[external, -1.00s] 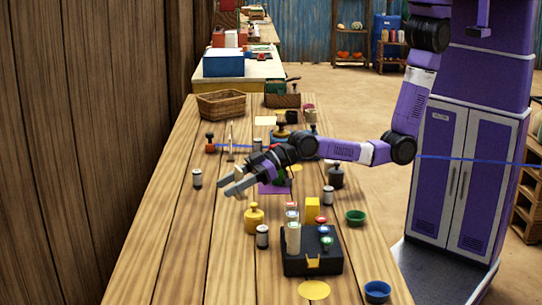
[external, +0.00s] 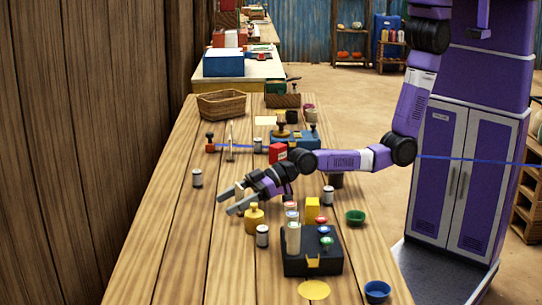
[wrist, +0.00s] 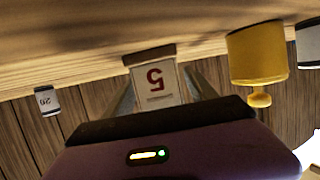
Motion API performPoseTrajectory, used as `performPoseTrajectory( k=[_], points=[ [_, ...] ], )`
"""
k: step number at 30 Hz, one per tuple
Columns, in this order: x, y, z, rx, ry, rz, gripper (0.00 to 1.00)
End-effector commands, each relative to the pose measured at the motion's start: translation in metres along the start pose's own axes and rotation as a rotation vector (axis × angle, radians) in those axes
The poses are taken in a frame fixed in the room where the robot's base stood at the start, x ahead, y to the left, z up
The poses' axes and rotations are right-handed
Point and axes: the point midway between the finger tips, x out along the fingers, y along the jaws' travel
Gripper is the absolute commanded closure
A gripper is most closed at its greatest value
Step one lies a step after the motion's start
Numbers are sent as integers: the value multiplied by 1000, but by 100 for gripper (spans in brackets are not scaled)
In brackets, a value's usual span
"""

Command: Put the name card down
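My gripper (external: 232,203) is low over the wooden table, left of the yellow weight, fingers pointing left. In the external view the card is small and partly hidden by the fingers. I cannot tell if its base touches the table (external: 190,255).
The yellow weight (external: 254,217) stands close to the gripper and also shows in the wrist view (wrist: 258,55). A labelled can (external: 262,236) and a black box with jars (external: 312,265) are nearer the camera. Another can (external: 197,178) is behind. The table's left front is clear.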

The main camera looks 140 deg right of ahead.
Motion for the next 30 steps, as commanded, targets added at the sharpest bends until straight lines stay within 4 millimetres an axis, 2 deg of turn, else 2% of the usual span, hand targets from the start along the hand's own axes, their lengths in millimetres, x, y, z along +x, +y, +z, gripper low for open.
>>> performPoseTrajectory(
  k=[11,14,30],
  points=[
    [-1,0,-4,0,0,0,31],
    [-8,0,-2,-2,-1,0,31],
    [-103,0,-2,-3,-1,0,31]
  ],
)
